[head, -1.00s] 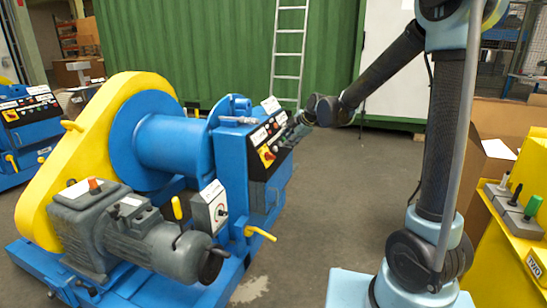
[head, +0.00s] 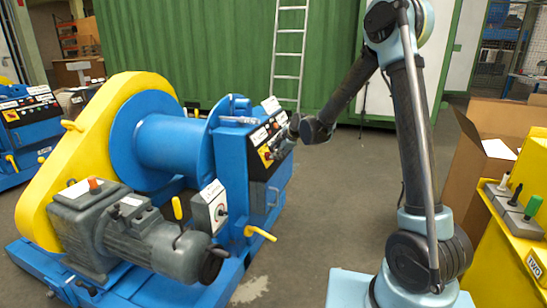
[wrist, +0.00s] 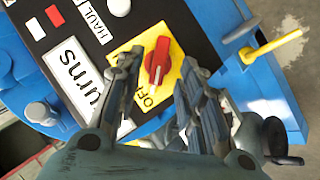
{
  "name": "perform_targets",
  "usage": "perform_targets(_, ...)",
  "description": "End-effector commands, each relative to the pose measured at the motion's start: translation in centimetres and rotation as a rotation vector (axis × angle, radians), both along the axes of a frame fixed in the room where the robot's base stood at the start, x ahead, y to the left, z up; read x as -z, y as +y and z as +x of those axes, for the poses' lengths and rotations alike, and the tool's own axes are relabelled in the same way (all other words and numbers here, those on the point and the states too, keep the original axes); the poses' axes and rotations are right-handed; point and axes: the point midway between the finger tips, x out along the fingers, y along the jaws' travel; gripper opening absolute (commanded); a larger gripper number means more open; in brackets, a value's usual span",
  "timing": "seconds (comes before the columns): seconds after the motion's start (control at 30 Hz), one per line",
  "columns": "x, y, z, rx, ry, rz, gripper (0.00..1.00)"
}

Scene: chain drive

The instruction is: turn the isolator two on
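A red rotary knob (wrist: 158,62) sits on a yellow square plate (wrist: 172,80) on the black control panel of the blue winch. Its long handle runs up and down in the wrist view, with its lower end near the lettering "OFF". The yellow plate also shows in the head view (head: 265,156). My gripper (wrist: 161,75) is open in the wrist view, one finger on each side of the knob, with a gap to it. In the head view my gripper (head: 284,141) is at the panel and partly covers it. Contact cannot be told.
The winch (head: 165,145) has a yellow guard, a grey motor and a yellow lever (head: 260,233) jutting out below the panel. A yellow box (head: 520,240) labelled "TWO", with several levers, stands at the right by a cardboard box (head: 485,160). The floor between is clear.

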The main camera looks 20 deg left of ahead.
Motion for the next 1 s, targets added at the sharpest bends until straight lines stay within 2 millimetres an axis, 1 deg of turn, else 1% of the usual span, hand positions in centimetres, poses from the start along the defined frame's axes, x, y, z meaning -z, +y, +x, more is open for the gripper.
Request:
perform_targets(0.2,1.9,1.5,1.1,0.0,0.0,0.0,0.35)
perform_targets(0.4,2.9,2.2,1.7,0.001,0.0,-0.001,0.35)
perform_targets(0.8,3.2,2.4,1.9,0.001,0.0,-0.001,0.35)
perform_targets(0.87,3.2,2.4,1.9,0.001,0.0,-0.001,0.21)
perform_targets(0.9,3.1,2.4,1.8,0.001,0.0,-0.001,0.12)
perform_targets(0.93,3.1,2.4,1.8,0.001,0.0,-0.001,0.06)
perform_targets(0.97,3.1,2.4,1.8,0.001,0.0,-0.001,0.0)
perform_targets(1.0,3.1,2.4,1.8,0.0,0.0,0.0,0.0)
